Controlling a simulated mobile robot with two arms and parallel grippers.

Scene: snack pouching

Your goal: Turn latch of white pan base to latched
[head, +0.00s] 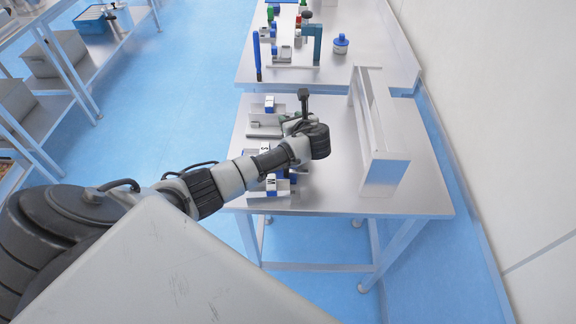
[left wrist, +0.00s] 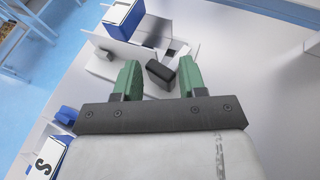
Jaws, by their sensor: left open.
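A low white base with a flat plate, which looks like the white pan base (head: 263,125), sits on the near table by its left edge. In the left wrist view the white base (left wrist: 103,66) is partly behind my fingers. A short dark block, perhaps its latch (left wrist: 160,72), lies slanted between the two green fingers, with gaps on either side. My left gripper (left wrist: 159,70) is open and holds nothing. In the head view the left gripper (head: 292,124) is over the base's right side, its fingers mostly hidden. The latch's setting cannot be told. My right gripper is not in view.
Blue-and-white boxes stand beyond the base (head: 269,104) and nearer (head: 271,185). A long pale metal rack (head: 385,172) stands on the table's right. A bare strip of tabletop lies between. A second table (head: 345,70) behind holds several tools and a blue-capped bottle (head: 341,44).

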